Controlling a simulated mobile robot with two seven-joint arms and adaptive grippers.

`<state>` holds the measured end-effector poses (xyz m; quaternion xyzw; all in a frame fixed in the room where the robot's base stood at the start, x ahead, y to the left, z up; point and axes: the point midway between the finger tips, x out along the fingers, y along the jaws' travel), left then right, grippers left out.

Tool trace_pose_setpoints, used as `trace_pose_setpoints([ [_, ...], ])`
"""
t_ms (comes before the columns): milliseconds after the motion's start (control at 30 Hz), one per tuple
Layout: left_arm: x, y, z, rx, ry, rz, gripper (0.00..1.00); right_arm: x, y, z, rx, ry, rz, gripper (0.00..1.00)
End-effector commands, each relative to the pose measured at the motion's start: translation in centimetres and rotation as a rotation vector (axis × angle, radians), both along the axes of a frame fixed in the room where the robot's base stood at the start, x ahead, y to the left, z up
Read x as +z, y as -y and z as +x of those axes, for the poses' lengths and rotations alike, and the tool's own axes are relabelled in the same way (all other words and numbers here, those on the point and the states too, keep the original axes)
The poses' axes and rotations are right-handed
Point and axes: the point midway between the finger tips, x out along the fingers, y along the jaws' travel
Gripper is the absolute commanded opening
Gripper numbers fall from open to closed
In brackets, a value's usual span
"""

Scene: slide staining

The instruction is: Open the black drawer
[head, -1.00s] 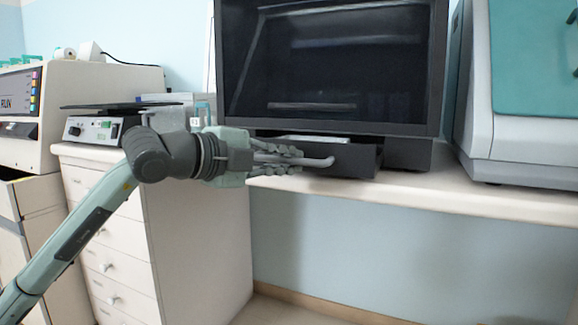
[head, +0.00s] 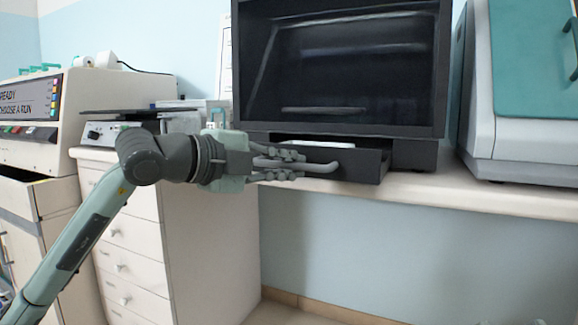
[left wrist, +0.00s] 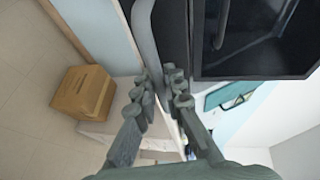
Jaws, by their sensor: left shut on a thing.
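The black drawer (head: 368,168) sits under a black cabinet with a dark glass front (head: 345,70). It stands out a little from the cabinet, with a gap above its front where something pale shows inside. Its grey bar handle (head: 328,168) runs along the front. My left gripper (head: 298,164) comes in from the left, with its fingers shut around the left part of the handle. The left wrist view shows the gripper (left wrist: 159,78) at the handle (left wrist: 146,38), beside the dark drawer front (left wrist: 173,28). The exact finger contact is partly hidden. My right gripper is not in view.
The cabinet stands on a pale counter (head: 440,191) with open space below. A grey machine with a teal lid (head: 530,60) is at right. A white drawer unit (head: 205,240) stands behind my left arm. A cardboard box (left wrist: 84,92) is on the floor.

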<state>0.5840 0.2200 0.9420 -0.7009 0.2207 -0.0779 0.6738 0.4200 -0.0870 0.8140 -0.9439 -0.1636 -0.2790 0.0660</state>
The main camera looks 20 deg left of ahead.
Motion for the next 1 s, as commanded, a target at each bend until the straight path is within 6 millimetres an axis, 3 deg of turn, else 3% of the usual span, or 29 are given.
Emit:
trace_pose_setpoints([
  [100, 0.0, -0.1, 0.0, 0.002, 0.000, 0.000, 0.20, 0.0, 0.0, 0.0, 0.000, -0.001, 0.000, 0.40],
  [467, 0.1, -0.3, -0.4, 0.002, 0.000, 0.000, 0.20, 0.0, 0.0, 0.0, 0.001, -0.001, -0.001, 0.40],
  [1000, 1.9, -4.2, -8.9, 0.002, 0.001, -0.001, 0.20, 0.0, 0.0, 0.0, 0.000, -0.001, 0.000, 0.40],
])
